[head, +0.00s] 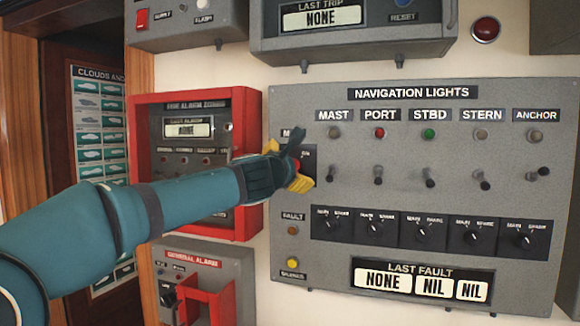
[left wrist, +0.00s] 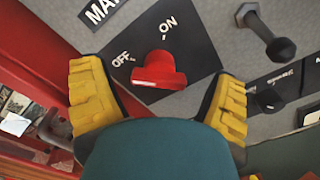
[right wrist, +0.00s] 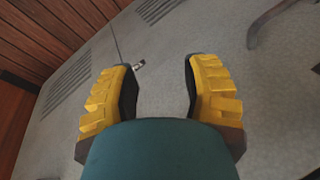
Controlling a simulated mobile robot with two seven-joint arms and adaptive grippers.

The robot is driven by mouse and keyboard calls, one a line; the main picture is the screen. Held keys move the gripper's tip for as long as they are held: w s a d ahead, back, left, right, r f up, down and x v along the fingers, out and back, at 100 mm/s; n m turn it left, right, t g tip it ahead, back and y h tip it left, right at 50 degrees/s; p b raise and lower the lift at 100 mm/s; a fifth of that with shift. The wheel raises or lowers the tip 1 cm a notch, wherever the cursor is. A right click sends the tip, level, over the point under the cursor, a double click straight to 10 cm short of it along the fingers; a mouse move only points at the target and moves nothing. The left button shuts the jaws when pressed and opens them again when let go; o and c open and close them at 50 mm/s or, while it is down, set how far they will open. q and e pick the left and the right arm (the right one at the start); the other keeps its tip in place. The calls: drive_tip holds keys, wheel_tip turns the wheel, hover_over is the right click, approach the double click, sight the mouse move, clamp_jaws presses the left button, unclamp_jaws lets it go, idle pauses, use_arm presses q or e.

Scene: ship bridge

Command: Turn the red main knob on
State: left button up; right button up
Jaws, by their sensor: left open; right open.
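The red main knob (left wrist: 160,73) sits on a black plate (left wrist: 190,52) marked OFF at left and ON at upper right in the left wrist view. The left end of its grip lies close to the OFF mark. My left gripper (left wrist: 158,100) is open, one yellow finger on each side of the knob, with visible gaps to both. In the head view my left gripper (head: 298,168) covers the knob at the left edge of the navigation lights panel (head: 300,110).
Toggle switches such as the mast one (head: 335,175) and a row of black selector knobs (head: 375,226) stick out right of the gripper. A red-framed alarm box (head: 249,110) stands close on the left, behind my arm.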

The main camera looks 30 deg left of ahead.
use_arm(q)
drive_tip(key=shift+w, duration=0.25)
drive_tip(key=c, duration=1.2)
